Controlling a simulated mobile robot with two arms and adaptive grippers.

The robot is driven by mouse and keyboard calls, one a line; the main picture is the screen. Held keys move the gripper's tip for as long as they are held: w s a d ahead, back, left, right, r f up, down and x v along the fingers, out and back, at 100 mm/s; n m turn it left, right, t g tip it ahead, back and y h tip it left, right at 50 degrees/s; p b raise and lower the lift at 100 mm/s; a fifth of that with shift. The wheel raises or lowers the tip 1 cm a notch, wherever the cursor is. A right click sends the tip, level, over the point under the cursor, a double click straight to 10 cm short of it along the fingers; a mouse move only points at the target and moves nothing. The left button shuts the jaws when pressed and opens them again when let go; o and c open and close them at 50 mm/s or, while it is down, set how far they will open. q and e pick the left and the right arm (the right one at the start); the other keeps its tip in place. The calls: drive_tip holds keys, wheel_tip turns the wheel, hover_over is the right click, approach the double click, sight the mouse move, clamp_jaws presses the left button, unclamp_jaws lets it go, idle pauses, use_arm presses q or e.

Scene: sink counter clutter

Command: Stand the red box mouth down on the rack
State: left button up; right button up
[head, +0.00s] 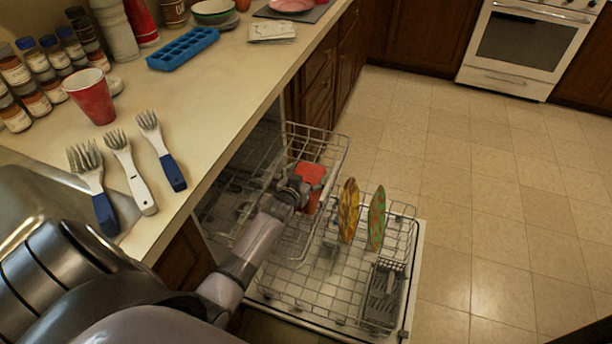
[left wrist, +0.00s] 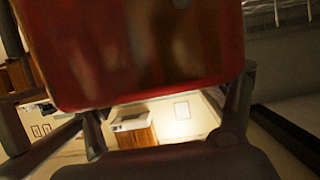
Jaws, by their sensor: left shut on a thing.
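The red box (head: 311,173) is over the dishwasher's upper rack (head: 335,143), toward its right end. My left gripper (head: 299,187) is shut on the red box. In the left wrist view the red box (left wrist: 140,50) fills the upper middle, between the fingers of my left gripper (left wrist: 165,110). Whether its mouth faces down, and whether it touches the rack wires, I cannot tell. My right gripper is not in view.
The lower rack (head: 290,290) is pulled out with two plates (head: 348,210) standing in it and a cutlery basket (head: 384,290). The floor to the right is clear.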

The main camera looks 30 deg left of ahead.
use_arm(q)
drive_tip(key=shift+f, duration=0.1)
drive_tip(key=o, duration=1.2)
drive_tip(key=v, duration=1.2)
